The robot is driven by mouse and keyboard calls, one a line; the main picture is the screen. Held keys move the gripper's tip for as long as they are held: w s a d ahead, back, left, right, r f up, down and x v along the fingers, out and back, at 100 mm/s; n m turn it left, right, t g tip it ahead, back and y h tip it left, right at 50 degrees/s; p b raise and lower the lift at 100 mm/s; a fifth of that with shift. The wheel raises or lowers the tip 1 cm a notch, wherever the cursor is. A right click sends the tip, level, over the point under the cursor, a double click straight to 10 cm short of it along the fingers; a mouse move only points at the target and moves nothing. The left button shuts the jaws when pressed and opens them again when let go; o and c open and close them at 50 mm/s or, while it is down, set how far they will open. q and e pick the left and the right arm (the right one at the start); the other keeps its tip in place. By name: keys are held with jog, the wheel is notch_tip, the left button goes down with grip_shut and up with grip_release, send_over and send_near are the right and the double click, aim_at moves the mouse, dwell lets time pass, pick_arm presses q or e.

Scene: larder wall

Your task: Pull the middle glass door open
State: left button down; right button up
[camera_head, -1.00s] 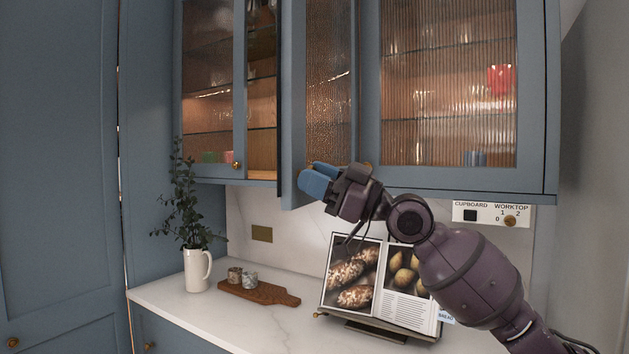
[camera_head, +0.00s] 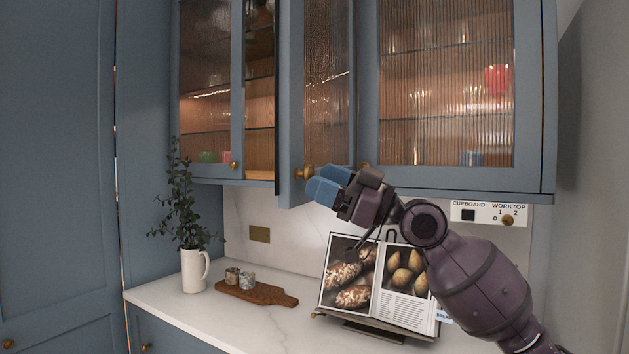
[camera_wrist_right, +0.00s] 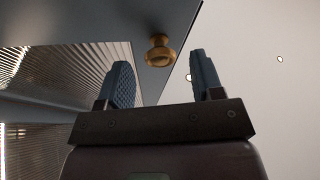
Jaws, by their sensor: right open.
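The middle glass door (camera_head: 328,85) has a blue frame and ribbed glass and stands partly open, swung out from the wall cabinet. Its brass knob (camera_head: 304,173) sits low on its free edge. My right gripper (camera_head: 318,183) has blue fingers, is open and empty, and is just right of the knob. In the right wrist view the knob (camera_wrist_right: 160,53) shows just past the fingertips, between the two fingers in the picture; it looks clear of both. My left gripper is out of view.
The left glass door (camera_head: 207,90) and right glass door (camera_head: 445,90) look shut. Below, the worktop (camera_head: 230,325) holds a white jug (camera_head: 195,270) with a plant, a wooden board (camera_head: 257,291) with small pots, and an open cookbook (camera_head: 380,280) on a stand. A switch panel (camera_head: 489,214) is at right.

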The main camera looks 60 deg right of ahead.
jog(key=v, duration=0.8)
jog(key=shift+s+b, duration=0.25)
jog(key=shift+b, duration=0.2)
